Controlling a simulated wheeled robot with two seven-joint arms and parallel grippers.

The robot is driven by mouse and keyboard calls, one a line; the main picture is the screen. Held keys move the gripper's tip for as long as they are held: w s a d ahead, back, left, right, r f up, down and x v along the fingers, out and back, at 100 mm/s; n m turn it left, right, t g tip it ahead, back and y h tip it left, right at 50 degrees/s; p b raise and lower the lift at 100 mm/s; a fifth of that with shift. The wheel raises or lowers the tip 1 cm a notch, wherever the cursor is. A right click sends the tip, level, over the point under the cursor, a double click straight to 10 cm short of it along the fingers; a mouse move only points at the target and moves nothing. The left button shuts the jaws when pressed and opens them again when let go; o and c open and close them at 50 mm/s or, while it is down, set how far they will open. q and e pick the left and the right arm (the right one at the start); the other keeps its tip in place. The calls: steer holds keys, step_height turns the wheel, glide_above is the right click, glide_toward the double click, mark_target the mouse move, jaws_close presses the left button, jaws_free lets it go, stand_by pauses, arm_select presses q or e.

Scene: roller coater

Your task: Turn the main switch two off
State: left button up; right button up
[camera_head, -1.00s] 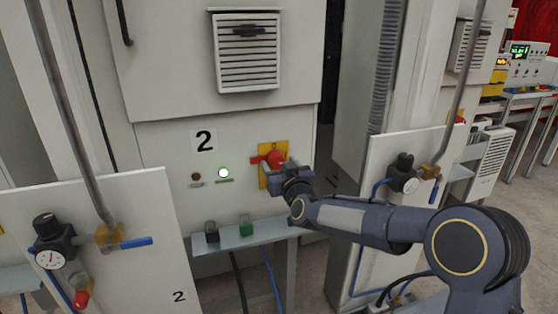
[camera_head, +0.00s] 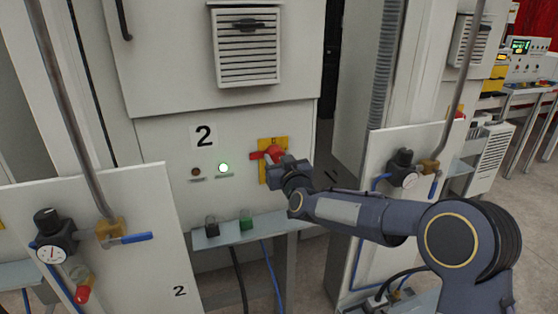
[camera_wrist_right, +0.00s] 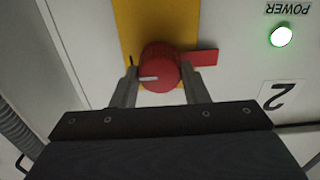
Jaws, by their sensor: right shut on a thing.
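The main switch two is a red rotary knob (camera_head: 273,153) on a yellow plate (camera_head: 265,143), on the cabinet front right of the "2" label. In the right wrist view the red knob (camera_wrist_right: 160,68) has a white mark and a red tab sticking out to the right. My right gripper (camera_head: 278,162) is at the knob; in the wrist view its fingers (camera_wrist_right: 160,82) are on both sides of the knob, shut on it. The green lamp (camera_head: 223,168) beside the "2" label is lit; it also shows in the wrist view (camera_wrist_right: 281,37). My left gripper is not in view.
Panels with gauges and valves stand at the left (camera_head: 110,250) and right (camera_head: 400,215). A vent (camera_head: 248,50) is above.

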steer(key=n+b, duration=0.2)
steer(key=n, duration=0.3)
steer(key=shift+a+f, duration=0.1)
steer(key=shift+f, duration=0.05)
steer(key=n+b, duration=0.2)
steer(key=n, duration=0.2)
steer(key=shift+f+n+b, duration=0.1)
steer(key=shift+n+b, duration=0.25)
steer(key=shift+n, duration=0.05)
steer(key=n+b, duration=0.3)
steer(key=n, duration=0.1)
steer(key=shift+f, duration=0.1)
steer(key=shift+n+b, duration=1.8)
steer(key=shift+n, duration=0.1)
steer(key=shift+r, duration=0.2)
steer(key=o, duration=1)
steer(key=shift+s, duration=0.1)
